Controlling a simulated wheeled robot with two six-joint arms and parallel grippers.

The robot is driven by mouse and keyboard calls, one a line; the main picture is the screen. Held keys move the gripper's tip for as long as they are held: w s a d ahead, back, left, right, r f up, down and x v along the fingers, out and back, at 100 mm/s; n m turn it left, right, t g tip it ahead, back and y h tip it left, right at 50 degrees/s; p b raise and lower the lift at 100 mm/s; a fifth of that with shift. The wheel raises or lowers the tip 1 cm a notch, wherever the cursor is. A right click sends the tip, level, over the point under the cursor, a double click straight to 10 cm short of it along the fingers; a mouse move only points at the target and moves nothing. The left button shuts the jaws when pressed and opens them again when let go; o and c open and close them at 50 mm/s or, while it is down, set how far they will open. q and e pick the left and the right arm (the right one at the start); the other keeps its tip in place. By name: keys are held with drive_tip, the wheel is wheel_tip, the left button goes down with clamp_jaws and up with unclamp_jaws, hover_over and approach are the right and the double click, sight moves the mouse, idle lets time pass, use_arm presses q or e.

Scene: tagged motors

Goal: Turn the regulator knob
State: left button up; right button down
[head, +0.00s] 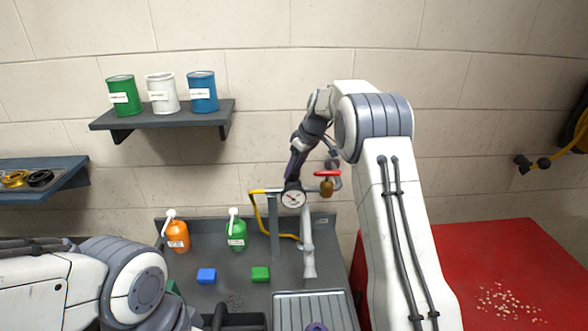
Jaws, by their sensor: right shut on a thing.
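A round white pressure gauge (292,198) sits on the pipework over the dark workbench (215,285). My right gripper (294,178) reaches down to the fitting just above the gauge, its dark fingers closed there. The fingers hide what they hold, so the regulator knob itself does not show clearly. A red handle (327,173) on a brass valve (327,188) stands just right of the gauge. My left arm comes in at the lower left; its gripper is outside the picture.
An orange bottle (177,236), a green bottle (236,234), a blue block (207,276) and a green block (260,274) stand on the bench. A yellow hose (257,215) hangs left of the gauge. A red table (480,270) is at right. A wall shelf (205,117) holds cans.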

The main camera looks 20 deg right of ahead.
drive_tip(key=shift+c, duration=1.4)
unclamp_jaws()
drive_tip(key=shift+d+r, duration=0.1)
drive_tip(key=shift+r, duration=0.05)
drive_tip(key=b+v, duration=0.3)
drive_tip(key=v, duration=0.7)
drive_tip(key=shift+s+r, duration=0.1)
